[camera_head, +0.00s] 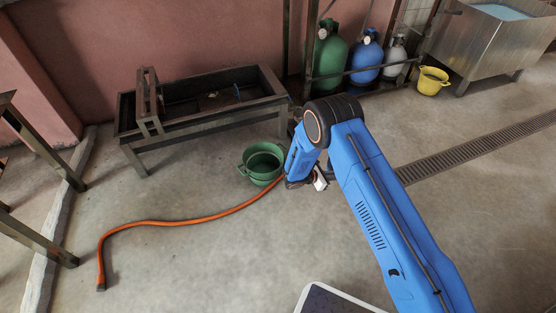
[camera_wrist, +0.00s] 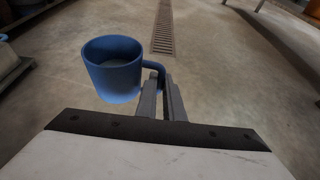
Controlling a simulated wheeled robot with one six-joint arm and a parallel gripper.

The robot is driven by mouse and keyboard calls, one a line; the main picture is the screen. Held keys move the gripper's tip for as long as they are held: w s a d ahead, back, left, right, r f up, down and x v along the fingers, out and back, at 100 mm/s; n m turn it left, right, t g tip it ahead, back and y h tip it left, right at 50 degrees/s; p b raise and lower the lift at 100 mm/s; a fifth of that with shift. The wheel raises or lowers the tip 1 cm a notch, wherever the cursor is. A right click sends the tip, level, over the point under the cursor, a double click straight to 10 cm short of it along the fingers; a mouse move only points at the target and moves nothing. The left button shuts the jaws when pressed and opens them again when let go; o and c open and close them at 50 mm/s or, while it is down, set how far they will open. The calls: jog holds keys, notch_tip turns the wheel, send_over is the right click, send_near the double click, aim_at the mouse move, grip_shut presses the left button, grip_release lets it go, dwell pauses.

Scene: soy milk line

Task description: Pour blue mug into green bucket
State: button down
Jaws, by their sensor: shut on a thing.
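My gripper (camera_wrist: 166,84) is shut on the mug's handle, on the mug's right side in that view. In the head view my blue arm reaches down toward the floor near the green bucket, and the mug cannot be made out there. The green bucket (camera_head: 262,162) stands upright on the concrete floor, just left of the end of my arm. Its open top faces up.
An orange hose (camera_head: 190,221) lies curved across the floor up to the bucket. A dark metal trough (camera_head: 208,133) stands behind it. A yellow bucket (camera_head: 432,81), gas cylinders (camera_head: 330,56) and a steel tank (camera_head: 485,45) are at the back. The front-left floor is mostly clear.

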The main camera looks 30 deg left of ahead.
jog(key=s+a+n+t+y, duration=0.1)
jog(key=a+n+y, duration=0.2)
jog(key=a, duration=0.6)
jog(key=a+n+t+y, duration=0.1)
jog(key=a+n+y, duration=0.3)
jog(key=a, duration=0.6)
jog(key=s+a+n+t+y, duration=0.1)
jog(key=a+n+y, duration=0.3)
jog(key=a, duration=0.6)
jog(key=shift+s+f+y, duration=0.25)
jog(key=shift+s+y, duration=0.05)
jog(key=shift+y, duration=0.4)
jog(key=shift+s+a+n, duration=0.2)
jog(key=shift+a+n, duration=0.2)
jog(key=shift+a, duration=0.05)
jog(key=shift+r, duration=0.15)
